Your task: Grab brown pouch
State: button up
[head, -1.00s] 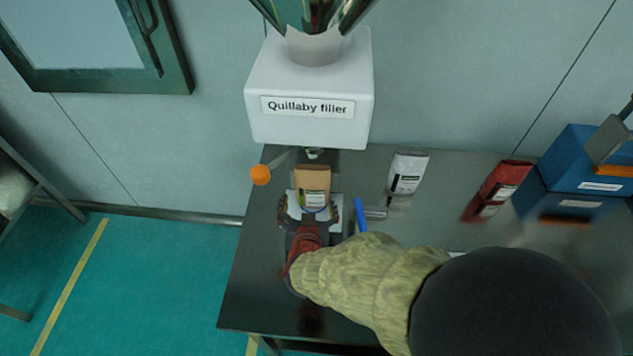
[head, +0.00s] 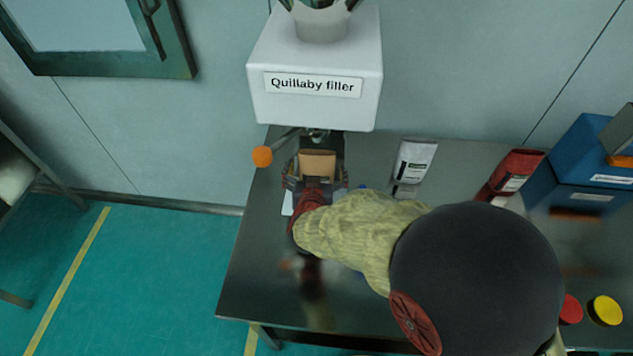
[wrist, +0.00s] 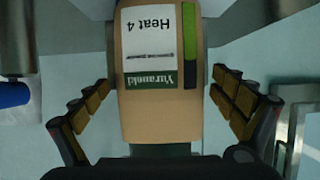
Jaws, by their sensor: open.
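The brown pouch (head: 317,163) stands under the white filler's spout at the back left of the table. In the wrist view the brown pouch (wrist: 150,105) shows a white, black and green label, upside down, reading "Heat 4" and "Yuranuki". My gripper (head: 316,180) is open around the pouch. In the wrist view my gripper (wrist: 160,112) has padded fingers on both sides of the pouch, with a gap at each side. The pouch's lower front is hidden by my gripper in the head view.
The white box labelled "Quillaby filler" (head: 314,100) hangs just above the pouch. An orange knob (head: 262,156) is to its left. A white pouch (head: 413,161), a red pouch (head: 516,171) and blue bins (head: 580,150) stand to the right. The front left of the table (head: 255,285) is clear.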

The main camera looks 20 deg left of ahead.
jog(key=shift+r, duration=0.1)
jog(key=c, duration=0.3)
jog(key=c, duration=1.4)
jog(key=shift+c, duration=0.8)
jog(key=shift+c, duration=0.4)
jog(key=shift+r, duration=0.15)
